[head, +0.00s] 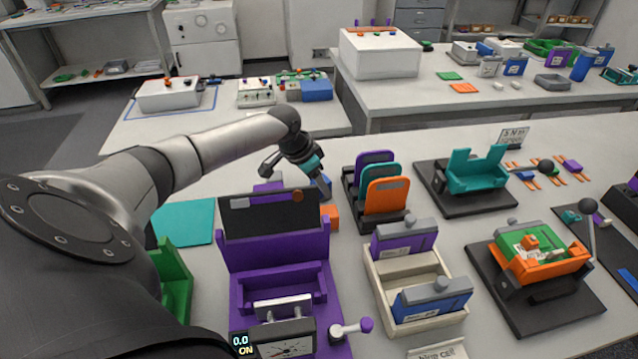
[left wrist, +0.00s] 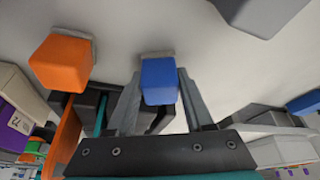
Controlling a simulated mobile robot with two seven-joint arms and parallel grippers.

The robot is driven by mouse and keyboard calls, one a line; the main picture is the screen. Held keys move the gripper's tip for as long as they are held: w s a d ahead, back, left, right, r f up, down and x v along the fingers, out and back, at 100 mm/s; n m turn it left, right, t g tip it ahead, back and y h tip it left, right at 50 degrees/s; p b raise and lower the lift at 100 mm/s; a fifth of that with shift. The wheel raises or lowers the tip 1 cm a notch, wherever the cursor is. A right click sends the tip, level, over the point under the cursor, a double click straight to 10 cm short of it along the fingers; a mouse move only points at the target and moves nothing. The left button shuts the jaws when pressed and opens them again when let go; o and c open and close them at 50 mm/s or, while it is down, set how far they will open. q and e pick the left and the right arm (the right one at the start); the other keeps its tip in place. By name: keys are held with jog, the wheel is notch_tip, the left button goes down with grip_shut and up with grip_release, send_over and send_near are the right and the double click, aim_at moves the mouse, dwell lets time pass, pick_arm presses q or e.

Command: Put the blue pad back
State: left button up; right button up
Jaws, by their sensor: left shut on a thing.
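The blue pad (left wrist: 159,82) is a small block with a grey edge, between the two fingers of my left gripper (left wrist: 160,98) in the left wrist view. In the head view, my left gripper (head: 321,184) is above the table behind the purple fixture, shut on the blue pad (head: 326,182), which is partly hidden by the fingers. An orange pad (head: 331,215) stands just in front of it and shows beside the gripper in the left wrist view (left wrist: 60,63). Whether the blue pad touches the table is unclear. My right gripper is not in view.
A rack with purple, teal and orange plates (head: 386,197) stands close right of the gripper. The purple fixture (head: 270,262) with a dark panel is in front. A purple block (head: 268,186) is to the left. A cream tray (head: 372,295) holds cells. A teal mat (head: 185,222) lies left.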

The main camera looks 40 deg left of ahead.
pick_arm(q)
jog(key=o, duration=1.2)
jog(key=p+v, duration=0.2)
jog(key=v, duration=1)
jog(key=shift+r, duration=0.1)
